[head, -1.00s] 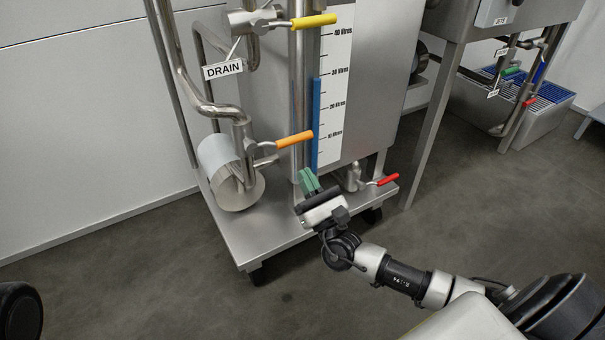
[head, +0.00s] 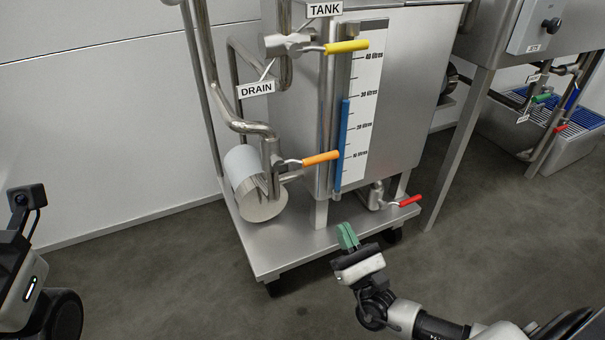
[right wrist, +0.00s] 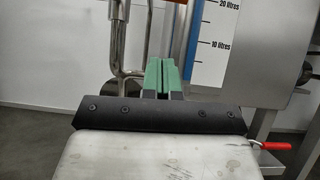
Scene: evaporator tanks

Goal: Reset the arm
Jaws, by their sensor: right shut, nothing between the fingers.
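My right arm reaches in from the lower right of the head view. Its gripper (head: 347,236) has green fingers that are shut and empty. It is in front of the tank cart's lower shelf, apart from the valve handles as far as I can see. The green fingers (right wrist: 160,78) also show together in the right wrist view, pointing toward the pipes and the scale. At the left edge of the head view part of my left arm shows, but its gripper fingers are not in sight.
The steel tank (head: 400,100) stands on a wheeled cart (head: 280,249). It has a yellow handle (head: 347,46), an orange handle (head: 321,158) and a red handle (head: 411,201). A litre scale (head: 367,90) is on its front. Open floor (head: 170,275) lies left of the cart.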

